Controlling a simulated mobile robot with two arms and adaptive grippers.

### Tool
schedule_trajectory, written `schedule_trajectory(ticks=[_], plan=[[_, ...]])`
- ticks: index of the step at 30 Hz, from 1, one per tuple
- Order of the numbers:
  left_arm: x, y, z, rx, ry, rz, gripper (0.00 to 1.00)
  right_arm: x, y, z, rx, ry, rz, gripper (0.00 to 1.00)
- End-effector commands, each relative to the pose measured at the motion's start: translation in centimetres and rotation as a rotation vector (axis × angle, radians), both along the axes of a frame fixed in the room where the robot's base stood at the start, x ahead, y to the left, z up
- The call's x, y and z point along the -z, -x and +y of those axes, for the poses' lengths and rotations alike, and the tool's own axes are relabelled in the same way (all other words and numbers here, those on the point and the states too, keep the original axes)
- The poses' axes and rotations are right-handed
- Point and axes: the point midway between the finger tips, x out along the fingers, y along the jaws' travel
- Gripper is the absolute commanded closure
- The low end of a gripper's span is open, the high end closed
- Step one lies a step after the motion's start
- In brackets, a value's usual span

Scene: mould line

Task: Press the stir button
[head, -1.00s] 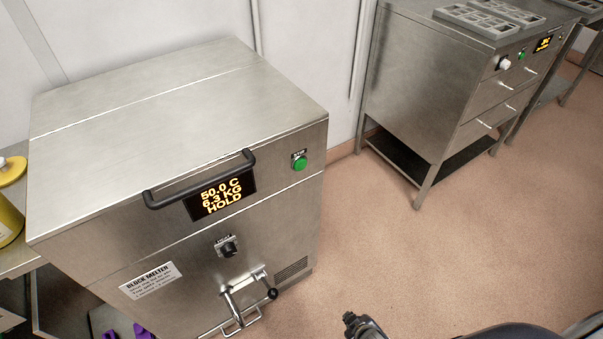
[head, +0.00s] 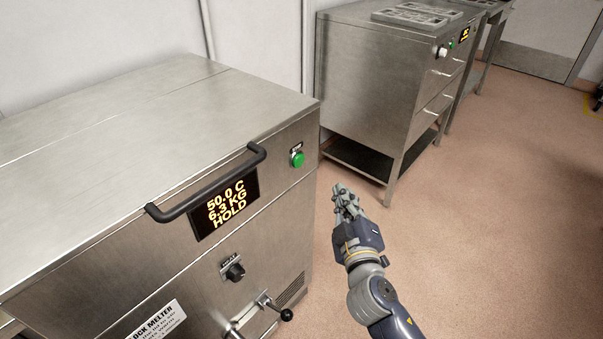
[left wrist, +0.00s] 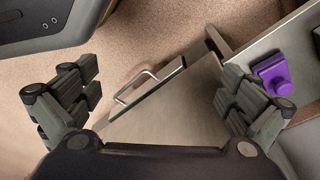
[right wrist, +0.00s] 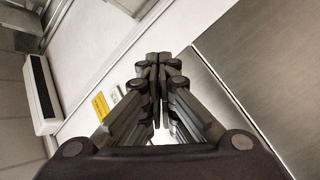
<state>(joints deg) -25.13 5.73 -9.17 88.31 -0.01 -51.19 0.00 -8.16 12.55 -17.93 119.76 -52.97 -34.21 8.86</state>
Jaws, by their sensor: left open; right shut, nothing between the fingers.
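The green stir button (head: 297,159) sits on the upper right of the block melter's front (head: 280,215), under a small dark label too small to read. The melter's display (head: 225,206) reads 50.0 C, 6.3 KG, HOLD. My right gripper (head: 346,200) is shut and empty, in the air to the right of the melter and lower in the picture than the button, apart from it. It also shows shut in the right wrist view (right wrist: 160,62). My left gripper (left wrist: 160,100) is open and empty in the left wrist view; it is outside the head view.
A black bar handle (head: 207,184) sticks out from the melter's front near the display. A black knob (head: 234,271) and a lever (head: 285,313) are lower down. A steel cabinet (head: 365,75) with trays on top stands behind. A purple object (left wrist: 272,78) shows in the left wrist view.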

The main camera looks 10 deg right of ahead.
Motion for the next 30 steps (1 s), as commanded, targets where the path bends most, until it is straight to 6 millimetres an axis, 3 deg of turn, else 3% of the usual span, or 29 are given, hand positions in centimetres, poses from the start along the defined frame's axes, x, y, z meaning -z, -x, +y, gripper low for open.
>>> schedule_trajectory(ticks=[6, 19, 30], plan=[[-0.3, -0.3, -0.1, -0.001, 0.001, -0.003, 0.00, -2.6, 0.5, -0.1, 0.009, 0.008, -0.063, 1.00], [-0.3, -0.4, 0.0, -0.001, 0.000, -0.004, 0.00, -2.8, 0.3, 0.1, 0.009, 0.008, -0.065, 1.00], [-0.7, -0.6, -0.1, -0.001, 0.000, -0.006, 0.00, -2.7, -3.3, 2.9, 0.009, 0.007, -0.066, 1.00]])
